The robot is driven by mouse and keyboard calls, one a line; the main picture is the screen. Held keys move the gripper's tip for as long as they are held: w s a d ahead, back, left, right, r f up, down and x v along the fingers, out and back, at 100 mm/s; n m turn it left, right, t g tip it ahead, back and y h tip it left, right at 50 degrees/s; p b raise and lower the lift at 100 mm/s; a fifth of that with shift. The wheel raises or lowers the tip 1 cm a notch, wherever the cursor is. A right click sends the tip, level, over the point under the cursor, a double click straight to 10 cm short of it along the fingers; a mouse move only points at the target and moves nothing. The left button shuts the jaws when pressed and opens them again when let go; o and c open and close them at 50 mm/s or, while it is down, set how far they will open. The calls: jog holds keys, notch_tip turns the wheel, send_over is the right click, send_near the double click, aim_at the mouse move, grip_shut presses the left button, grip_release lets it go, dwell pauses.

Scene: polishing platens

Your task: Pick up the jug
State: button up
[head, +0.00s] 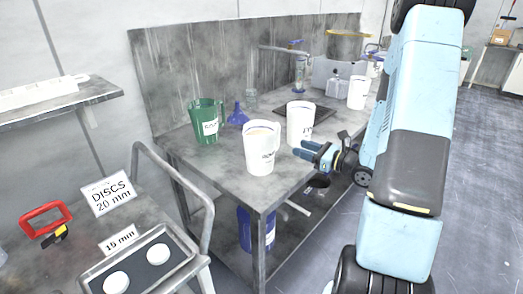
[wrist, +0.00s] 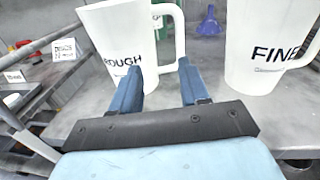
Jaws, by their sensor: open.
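Several white handled jugs stand upright on the grey bench. The nearest, marked ROUGH (head: 260,148), shows at the left of the wrist view (wrist: 118,30), its handle toward the right. Another, marked FINE (head: 300,125), stands at the right of the wrist view (wrist: 265,40). A third white jug (head: 357,93) is farther back. My gripper (head: 302,150) is open and empty, just right of the ROUGH jug. In the wrist view its blue fingers (wrist: 160,68) point at that jug's right side, below the handle; I cannot tell whether they touch it.
A green jug (head: 205,122) and blue funnel (head: 238,116) stand behind on the bench (head: 195,157). A cart at the left, with a curved rail (head: 207,205), carries a tray of white discs (head: 158,254) and signs reading DISCS 20 mm (head: 110,192) and 15 mm (head: 119,240).

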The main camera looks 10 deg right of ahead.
aim_at(278, 140)
jog(key=shift+w+d+f+m+t+h, duration=0.15)
jog(key=shift+d+f+m+t+h, duration=0.15)
jog(key=shift+d+f+m, duration=0.2)
jog(key=shift+w+d+f+m+t+h, duration=0.15)
jog(key=shift+d+f+m+t+h, duration=0.2)
jog(key=shift+d, duration=0.2)
jog(key=shift+w+f, duration=0.15)
jog(key=shift+w, duration=0.1)
jog(key=x, duration=0.8)
jog(key=shift+d, duration=0.1)
jog(key=shift+f+x, duration=0.15)
jog(key=shift+x, duration=1.2)
jog(key=shift+f+x, duration=0.15)
jog(key=shift+x, duration=1.25)
jog(key=shift+s, duration=0.15)
grip_shut()
